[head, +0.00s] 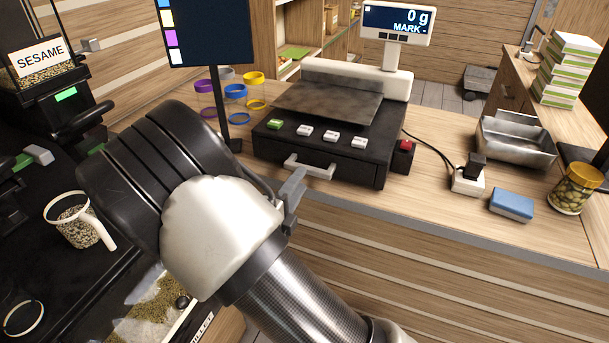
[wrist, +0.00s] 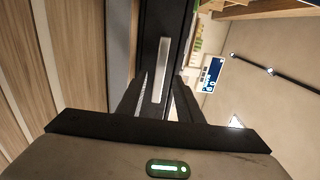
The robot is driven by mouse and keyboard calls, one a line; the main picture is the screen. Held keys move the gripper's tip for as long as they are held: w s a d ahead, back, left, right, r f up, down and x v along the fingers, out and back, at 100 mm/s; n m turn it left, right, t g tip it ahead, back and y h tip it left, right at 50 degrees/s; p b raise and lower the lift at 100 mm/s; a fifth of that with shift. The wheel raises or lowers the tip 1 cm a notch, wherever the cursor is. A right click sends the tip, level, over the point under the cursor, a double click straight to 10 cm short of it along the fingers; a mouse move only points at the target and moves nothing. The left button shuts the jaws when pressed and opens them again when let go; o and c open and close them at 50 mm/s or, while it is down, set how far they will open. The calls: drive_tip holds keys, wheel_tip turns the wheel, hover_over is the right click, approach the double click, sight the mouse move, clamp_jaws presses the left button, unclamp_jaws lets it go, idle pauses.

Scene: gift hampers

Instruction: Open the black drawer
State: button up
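The black drawer (head: 330,150) is a box on the wooden counter under the scale. It looks shut. Its pale bar handle (head: 310,168) sticks out from the front. In the wrist view the drawer front (wrist: 150,22) is dark and the handle (wrist: 161,65) lies lengthwise, between the lines of the two fingers. My gripper (wrist: 159,84) is open, with a dark finger on each side of the handle's near end. In the head view my gripper (head: 293,186) is close to the handle, just in front and left of it. I cannot tell whether it touches.
A scale (head: 340,100) reading 0 g stands over the drawer. A screen on a post (head: 228,110) and coloured rings (head: 236,91) are to the left. A metal tray (head: 520,145), blue block (head: 511,204) and jar (head: 576,190) are to the right. The counter edge runs below the drawer.

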drive_tip(key=shift+x, duration=2.2)
drive_tip(key=shift+c, duration=0.5)
clamp_jaws()
